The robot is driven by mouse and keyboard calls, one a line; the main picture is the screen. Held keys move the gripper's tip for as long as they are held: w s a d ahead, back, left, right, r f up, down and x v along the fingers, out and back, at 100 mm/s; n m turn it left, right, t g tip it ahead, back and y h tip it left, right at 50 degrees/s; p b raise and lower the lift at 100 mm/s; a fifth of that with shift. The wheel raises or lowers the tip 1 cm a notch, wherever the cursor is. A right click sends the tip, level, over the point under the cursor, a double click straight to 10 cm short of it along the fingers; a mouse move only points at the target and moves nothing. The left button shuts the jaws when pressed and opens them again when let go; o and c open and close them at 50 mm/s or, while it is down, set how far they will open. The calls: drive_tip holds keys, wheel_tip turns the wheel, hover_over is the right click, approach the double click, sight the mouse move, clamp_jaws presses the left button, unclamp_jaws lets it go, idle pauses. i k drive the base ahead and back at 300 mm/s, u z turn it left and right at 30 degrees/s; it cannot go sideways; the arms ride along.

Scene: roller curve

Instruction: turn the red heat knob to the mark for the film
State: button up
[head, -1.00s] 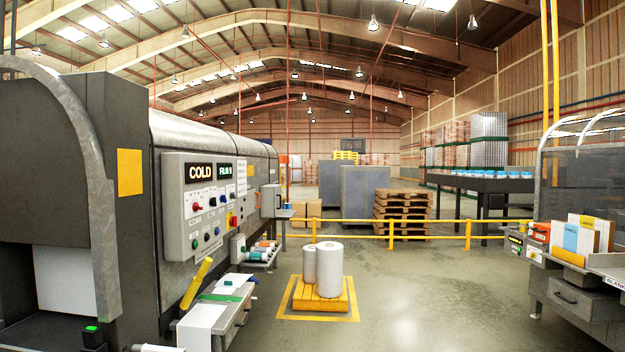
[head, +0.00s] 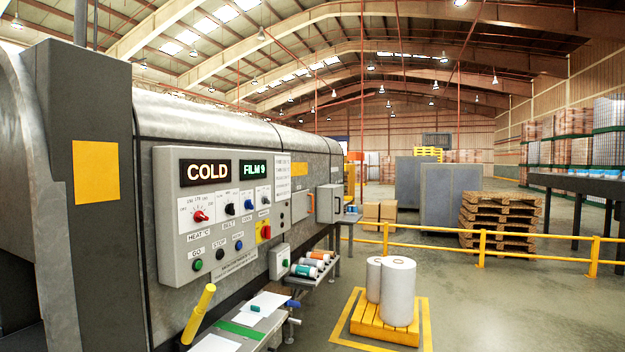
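The red heat knob (head: 201,216) is on the left of the grey control panel (head: 170,262) in the head view, on a white dial plate labelled HEAT °C. Its pointer setting is too small to read surely. Above it one display (head: 206,171) reads COLD in orange-white letters. Beside that, a green display (head: 254,168) reads FILM 9. A white chart (head: 283,177) with small print is at the panel's upper right; its text is not legible. My gripper is not in view.
Dark and blue knobs (head: 230,209) sit right of the heat knob, with green, black and blue buttons below and a red-yellow switch (head: 265,231). A yellow handle (head: 199,314) and a shelf stand below.

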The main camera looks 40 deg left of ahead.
sight(199, 216)
drive_tip(key=u, duration=0.3)
drive_tip(key=i, duration=1.2)
drive_tip(key=u, duration=1.45)
drive_tip(key=i, duration=0.6)
drive_tip(key=u, duration=0.55)
drive_tip(key=k, duration=0.55)
drive_tip(key=u, duration=0.85)
drive_tip(key=i, duration=0.6)
drive_tip(key=u, duration=0.75)
drive_tip(key=i, duration=0.8)
drive_tip(key=z, duration=0.1)
